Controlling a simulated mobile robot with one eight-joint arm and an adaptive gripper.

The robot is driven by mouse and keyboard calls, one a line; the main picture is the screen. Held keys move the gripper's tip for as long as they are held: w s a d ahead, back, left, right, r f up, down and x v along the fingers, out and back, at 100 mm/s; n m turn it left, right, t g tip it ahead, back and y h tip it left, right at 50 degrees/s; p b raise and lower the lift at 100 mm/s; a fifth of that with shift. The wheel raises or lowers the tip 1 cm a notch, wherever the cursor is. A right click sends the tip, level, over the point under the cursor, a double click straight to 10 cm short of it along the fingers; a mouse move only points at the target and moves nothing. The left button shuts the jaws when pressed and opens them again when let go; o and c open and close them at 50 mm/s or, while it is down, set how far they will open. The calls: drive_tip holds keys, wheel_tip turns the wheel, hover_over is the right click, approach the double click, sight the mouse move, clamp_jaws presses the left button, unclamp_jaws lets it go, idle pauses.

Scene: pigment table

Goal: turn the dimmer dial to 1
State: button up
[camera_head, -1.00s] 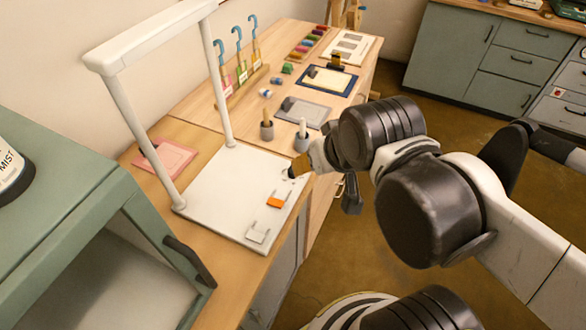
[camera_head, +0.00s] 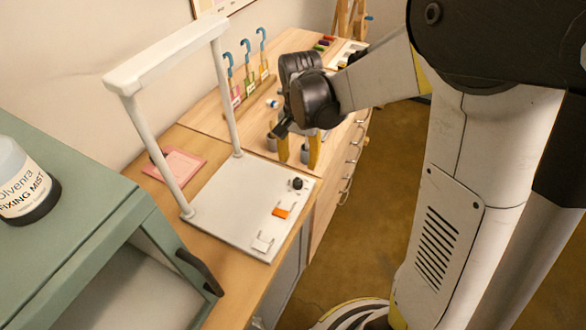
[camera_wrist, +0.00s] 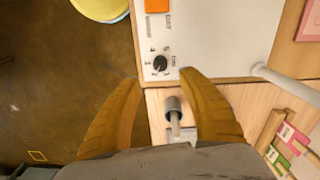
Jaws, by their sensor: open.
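The dimmer dial (camera_head: 297,183) is a small black knob near the far right corner of the white lamp board (camera_head: 222,205). In the wrist view the dial (camera_wrist: 159,63) shows just beyond and between my fingertips, with small printed marks around it.
An orange switch (camera_head: 281,212) and a pale switch (camera_head: 262,243) sit nearer on the board. The lamp's white posts (camera_head: 226,100) stand left of my gripper. A grey cup-like holder (camera_wrist: 173,106) is below the fingers. A pink pad (camera_head: 178,164) lies left.

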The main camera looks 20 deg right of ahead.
sight(298, 181)
wheel_tip(298, 181, down, 10)
drive_tip(key=b, duration=0.3)
drive_tip(key=shift+r, duration=0.15)
drive_tip(key=shift+c, duration=0.4)
clamp_jaws()
